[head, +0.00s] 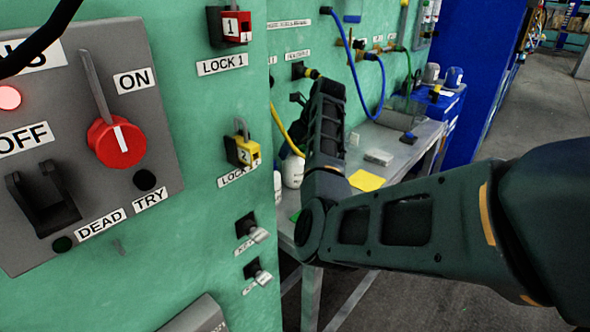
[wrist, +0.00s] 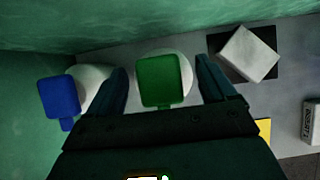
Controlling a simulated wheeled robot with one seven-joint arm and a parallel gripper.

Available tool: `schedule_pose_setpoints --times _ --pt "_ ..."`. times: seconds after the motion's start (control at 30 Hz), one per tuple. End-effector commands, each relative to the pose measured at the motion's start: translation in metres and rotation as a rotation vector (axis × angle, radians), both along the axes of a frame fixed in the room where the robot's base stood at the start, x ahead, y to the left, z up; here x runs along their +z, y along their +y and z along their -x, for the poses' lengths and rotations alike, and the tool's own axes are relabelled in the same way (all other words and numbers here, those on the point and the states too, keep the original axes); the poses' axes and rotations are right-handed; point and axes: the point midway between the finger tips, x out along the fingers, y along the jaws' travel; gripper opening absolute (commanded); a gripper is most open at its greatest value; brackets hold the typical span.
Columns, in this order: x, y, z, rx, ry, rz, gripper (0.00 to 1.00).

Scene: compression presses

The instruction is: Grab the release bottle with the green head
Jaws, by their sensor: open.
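In the wrist view, the bottle with the green head (wrist: 160,82) stands on the grey table top. Its white round body shows behind the green head. My gripper (wrist: 162,68) is open, with one finger on each side of the green head. I see gaps between the fingers and the head; the depth between them is hard to judge. In the head view, my arm and the green panel hide much of this area. A white bottle body (head: 293,171) shows beside my arm, but its head is hidden, so I cannot tell which bottle it is.
A bottle with a blue head (wrist: 58,97) stands just left of my left finger. A pale block on a dark square (wrist: 247,55) lies to the right. The green wall (wrist: 60,25) is close behind. The grey table (head: 400,150) carries a yellow sheet (head: 366,180).

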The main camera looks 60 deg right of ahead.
Motion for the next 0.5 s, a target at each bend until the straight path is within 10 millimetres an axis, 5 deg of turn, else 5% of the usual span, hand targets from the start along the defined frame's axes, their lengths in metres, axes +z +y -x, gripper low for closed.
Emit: schedule_pose_setpoints --times 0.1,0.5 --pt "0.0 0.0001 0.0001 0.0 0.0 0.0 0.82" --pt "0.0001 0.0002 0.0002 0.0 0.001 -0.001 0.44"
